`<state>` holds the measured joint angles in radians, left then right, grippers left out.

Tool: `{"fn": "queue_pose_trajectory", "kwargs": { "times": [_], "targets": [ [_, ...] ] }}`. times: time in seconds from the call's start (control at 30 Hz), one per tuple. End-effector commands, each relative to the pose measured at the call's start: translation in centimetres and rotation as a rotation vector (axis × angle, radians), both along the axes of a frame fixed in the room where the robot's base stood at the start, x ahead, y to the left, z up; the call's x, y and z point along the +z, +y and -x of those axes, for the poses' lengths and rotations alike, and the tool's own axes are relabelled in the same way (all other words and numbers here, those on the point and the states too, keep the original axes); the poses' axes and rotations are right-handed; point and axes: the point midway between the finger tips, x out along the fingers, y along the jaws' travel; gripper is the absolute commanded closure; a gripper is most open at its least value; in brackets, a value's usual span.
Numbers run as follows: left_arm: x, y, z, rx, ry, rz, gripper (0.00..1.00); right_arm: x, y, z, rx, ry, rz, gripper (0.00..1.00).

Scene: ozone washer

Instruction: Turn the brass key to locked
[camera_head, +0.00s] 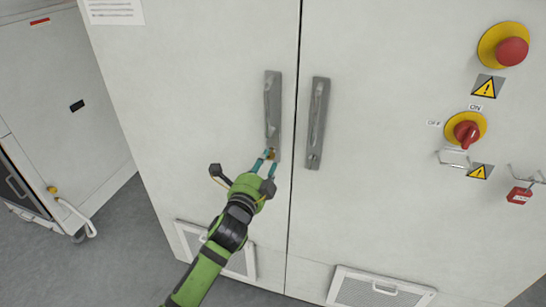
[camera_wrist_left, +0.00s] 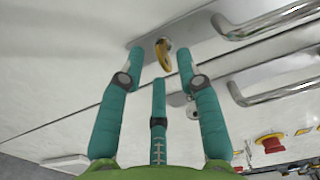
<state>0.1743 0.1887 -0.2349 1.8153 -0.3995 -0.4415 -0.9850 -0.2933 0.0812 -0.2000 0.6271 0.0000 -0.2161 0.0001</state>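The brass key (camera_head: 271,154) sits at the lower end of the left door's grey handle plate (camera_head: 272,105), partly hidden by my fingers in the head view. In the left wrist view the brass key (camera_wrist_left: 163,53) shows as a gold, narrow shape standing out from the plate. My left gripper (camera_head: 267,163) is at the key. In the left wrist view its teal fingers (camera_wrist_left: 161,60) are spread, with the key between the tips of the two outer ones. I see a gap on both sides of the key. My right gripper is in neither view.
The right door's handle plate (camera_head: 317,123) is close beside, across the door seam. A red emergency button (camera_head: 512,51), a red rotary switch (camera_head: 467,131) and a red padlock (camera_head: 519,195) are at the right. Vent grilles (camera_head: 380,290) are low on the doors.

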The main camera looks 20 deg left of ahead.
Motion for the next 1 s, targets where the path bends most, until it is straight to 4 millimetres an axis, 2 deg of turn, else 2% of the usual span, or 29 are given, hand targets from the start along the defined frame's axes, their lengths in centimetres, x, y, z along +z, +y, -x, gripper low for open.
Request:
{"fn": "queue_pose_trajectory", "kwargs": {
  "times": [0.1, 0.27, 0.63, 0.67, 0.7, 0.73, 1.0],
  "targets": [
    [0.2, -0.1, -1.7, 0.0, 0.0, 0.004, 0.65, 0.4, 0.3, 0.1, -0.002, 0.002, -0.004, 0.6],
    [0.0, -0.1, -3.2, 0.0, 0.001, 0.004, 0.65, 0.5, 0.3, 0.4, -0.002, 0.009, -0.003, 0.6],
    [-0.1, -0.2, -3.7, -0.001, 0.001, 0.004, 0.65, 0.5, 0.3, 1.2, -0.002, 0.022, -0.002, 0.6],
    [-0.1, -0.2, -3.7, -0.001, 0.001, 0.004, 0.77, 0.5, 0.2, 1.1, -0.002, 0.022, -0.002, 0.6],
    [-0.1, -0.2, -3.6, -0.001, 0.001, 0.004, 0.93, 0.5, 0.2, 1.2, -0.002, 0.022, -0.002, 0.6],
    [-0.1, -0.2, -3.6, -0.001, 0.001, 0.004, 1.0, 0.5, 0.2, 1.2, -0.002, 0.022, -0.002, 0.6],
    [-0.1, -0.2, -3.6, -0.001, 0.001, 0.006, 1.0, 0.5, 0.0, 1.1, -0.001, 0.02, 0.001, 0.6]
  ]
}}
